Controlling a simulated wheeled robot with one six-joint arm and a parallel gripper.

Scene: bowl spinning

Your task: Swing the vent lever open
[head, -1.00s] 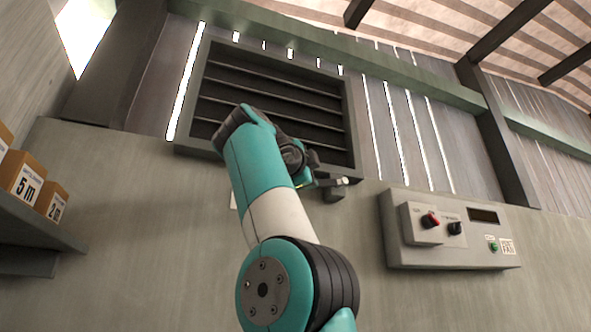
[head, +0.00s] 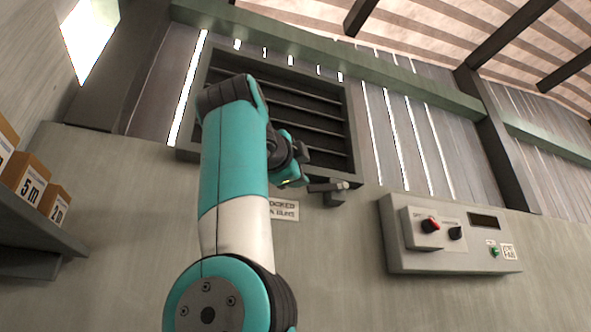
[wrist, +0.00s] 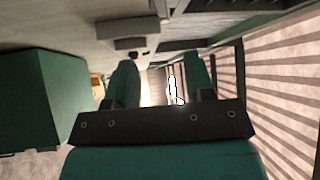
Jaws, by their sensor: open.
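The vent (head: 300,90) is a dark slatted panel in a grey frame on the upper wall. The vent lever (head: 328,187) is a short dark bar with a pale right end, on a dark mount (head: 335,199) by the frame's lower right corner. It lies roughly level. My gripper (head: 298,181) is open, just left of the lever's left end; contact cannot be told. My arm covers the vent's left part.
A control box (head: 450,235) with a red knob, a black knob and a green button is right of the lever. A partly hidden sign (head: 284,209) is below the gripper. Labelled boxes (head: 30,180) stand on a shelf (head: 35,225) at left.

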